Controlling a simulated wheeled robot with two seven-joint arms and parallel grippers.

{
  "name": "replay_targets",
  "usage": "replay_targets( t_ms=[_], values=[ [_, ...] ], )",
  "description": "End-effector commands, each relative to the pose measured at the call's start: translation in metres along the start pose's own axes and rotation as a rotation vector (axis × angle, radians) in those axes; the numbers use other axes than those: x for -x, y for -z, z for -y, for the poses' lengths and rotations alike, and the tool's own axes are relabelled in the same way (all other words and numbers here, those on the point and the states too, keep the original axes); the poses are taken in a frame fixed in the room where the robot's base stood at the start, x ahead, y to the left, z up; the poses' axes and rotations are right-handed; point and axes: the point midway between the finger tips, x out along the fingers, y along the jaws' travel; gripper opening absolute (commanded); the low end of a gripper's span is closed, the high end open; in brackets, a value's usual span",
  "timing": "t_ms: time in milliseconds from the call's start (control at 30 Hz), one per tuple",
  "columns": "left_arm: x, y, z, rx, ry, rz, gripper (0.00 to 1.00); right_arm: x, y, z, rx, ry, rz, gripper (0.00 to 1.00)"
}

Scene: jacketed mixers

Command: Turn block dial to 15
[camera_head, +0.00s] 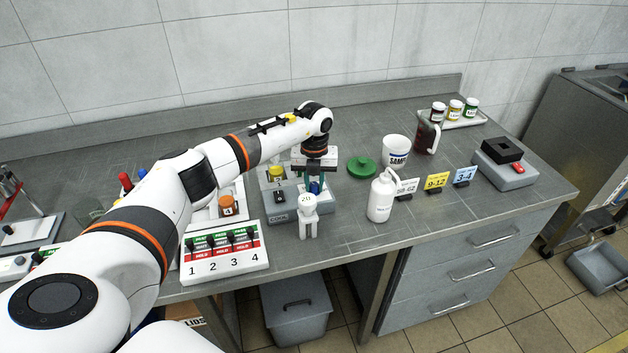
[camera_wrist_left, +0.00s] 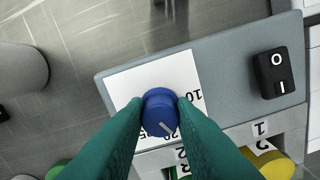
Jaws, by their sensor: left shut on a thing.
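The blue dial (camera_wrist_left: 160,108) sits on a white numbered plate (camera_wrist_left: 125,88) on a grey block (camera_wrist_left: 225,60). In the wrist view its white pointer line is toward the bottom of the knob, slightly right. A "10" shows right of the knob; other numbers are partly hidden by the knob and fingers. My left gripper (camera_wrist_left: 158,118) is shut on the dial, one green finger on each side. In the head view my left gripper (camera_head: 315,180) reaches down over the blue dial (camera_head: 315,188) on the grey block (camera_head: 325,217). My right gripper is not in view.
A black rocker switch (camera_wrist_left: 274,72) is on the block. A white bottle (camera_head: 381,197) and green lid (camera_head: 361,167) stand right. A panel numbered 1 to 4 (camera_head: 225,262) lies left.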

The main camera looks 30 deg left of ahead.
Motion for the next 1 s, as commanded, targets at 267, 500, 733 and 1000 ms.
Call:
replay_targets(
  t_ms=[267,500,733,1000],
  values=[
    [0.0019,0.0007,-0.0002,0.192,-0.001,-0.002,0.01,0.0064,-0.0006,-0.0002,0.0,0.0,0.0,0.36],
    [0.0015,0.001,-0.0004,0.285,-0.001,-0.003,0.01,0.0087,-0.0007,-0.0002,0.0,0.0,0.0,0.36],
    [0.0013,0.0012,-0.0005,0.317,-0.002,-0.003,0.01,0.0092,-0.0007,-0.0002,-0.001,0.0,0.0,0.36],
    [0.0013,0.0013,-0.0005,0.319,-0.002,-0.004,0.01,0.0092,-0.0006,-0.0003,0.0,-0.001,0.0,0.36]
  ],
)
